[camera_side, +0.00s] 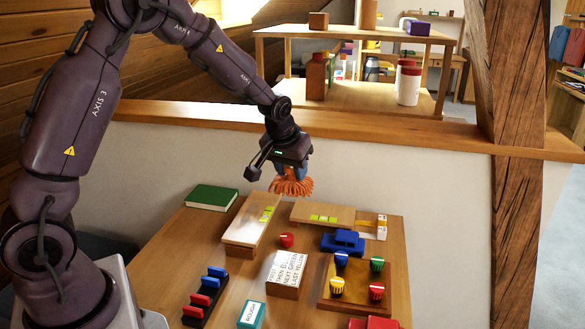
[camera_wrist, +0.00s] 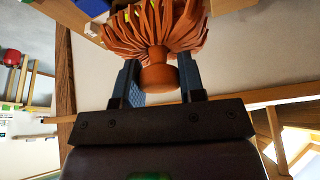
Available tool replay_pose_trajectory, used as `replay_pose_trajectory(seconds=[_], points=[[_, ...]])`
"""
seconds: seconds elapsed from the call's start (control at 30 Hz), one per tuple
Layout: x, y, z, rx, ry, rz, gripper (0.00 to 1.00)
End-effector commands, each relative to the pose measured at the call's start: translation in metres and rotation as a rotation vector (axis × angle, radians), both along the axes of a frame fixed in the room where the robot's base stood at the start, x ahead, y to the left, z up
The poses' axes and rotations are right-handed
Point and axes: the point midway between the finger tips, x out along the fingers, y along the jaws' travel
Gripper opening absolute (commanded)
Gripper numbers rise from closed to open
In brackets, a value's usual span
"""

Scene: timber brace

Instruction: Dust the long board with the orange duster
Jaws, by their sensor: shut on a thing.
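My gripper (camera_side: 293,169) is shut on the orange duster (camera_side: 291,187) and holds it above the back of the table, bristles down. In the wrist view the duster's handle end (camera_wrist: 158,78) sits between the two fingers, with its orange strands (camera_wrist: 155,28) fanned out beyond. Two pale wooden boards lie below: one (camera_side: 243,233) runs toward the front at the left, and another (camera_side: 338,214) lies across the back. Each carries small yellow-green pieces. The duster appears apart from both boards. I cannot tell surely which board is longer.
A red-and-blue switch block (camera_side: 205,297) is at front left. A ledge (camera_side: 350,130) runs behind.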

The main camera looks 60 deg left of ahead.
Motion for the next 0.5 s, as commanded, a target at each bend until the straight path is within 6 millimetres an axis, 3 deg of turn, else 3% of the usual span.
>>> replay_pose_trajectory(seconds=[0.17,0.33,0.5], points=[[-0.015,0.031,0.000,0.000,0.001,0.074,0.18],[-0.062,0.068,-0.016,-0.002,0.003,0.157,0.18],[-0.103,0.079,-0.033,-0.002,0.002,0.125,0.18]])
